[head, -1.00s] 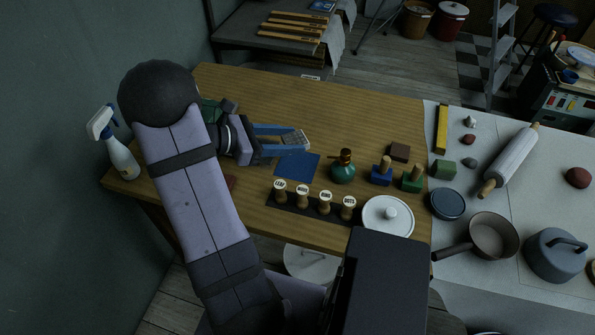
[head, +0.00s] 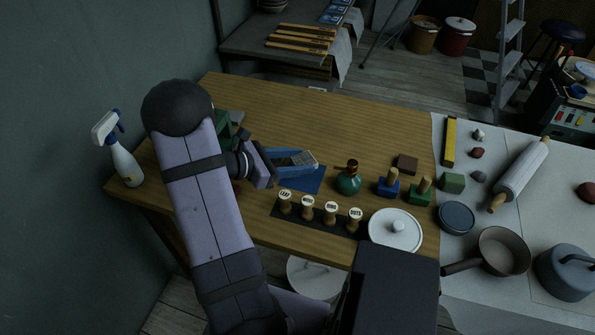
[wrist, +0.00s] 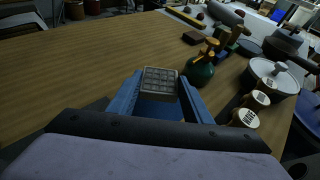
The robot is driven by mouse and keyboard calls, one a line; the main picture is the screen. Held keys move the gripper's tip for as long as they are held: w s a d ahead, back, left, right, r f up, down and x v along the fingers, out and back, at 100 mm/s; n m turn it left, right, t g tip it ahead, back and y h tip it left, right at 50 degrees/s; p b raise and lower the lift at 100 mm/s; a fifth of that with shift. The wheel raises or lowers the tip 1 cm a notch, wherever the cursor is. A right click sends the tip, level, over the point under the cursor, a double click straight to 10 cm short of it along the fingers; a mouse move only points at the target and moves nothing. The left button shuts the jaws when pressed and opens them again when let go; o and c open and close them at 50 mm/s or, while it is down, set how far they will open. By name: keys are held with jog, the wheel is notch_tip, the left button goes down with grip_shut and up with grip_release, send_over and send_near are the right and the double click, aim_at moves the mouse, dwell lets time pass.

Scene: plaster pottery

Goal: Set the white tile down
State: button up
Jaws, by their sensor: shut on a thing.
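My gripper (head: 301,162) has blue fingers and is shut on the white tile (head: 303,158), a small pale grey square with a raised grid pattern. In the wrist view the tile (wrist: 160,80) sits between the fingertips (wrist: 160,92). In the head view the gripper and tile are over the upper part of a blue square (head: 308,181) on the wooden table. Part of the blue square is hidden behind the gripper. Whether the tile touches it, I cannot tell.
A green bottle (head: 348,181) stands just right of the blue square. Several labelled stamps (head: 308,208) stand in a dark rack in front of it. A white lidded pot (head: 396,232) is further right. The table (head: 290,110) behind the gripper is clear.

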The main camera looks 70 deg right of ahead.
jog(key=shift+f, duration=2.05)
jog(key=shift+f, duration=0.1)
jog(key=o, duration=1)
jog(key=shift+c, duration=0.2)
jog(key=v, duration=1.2)
jog(key=shift+b, duration=0.35)
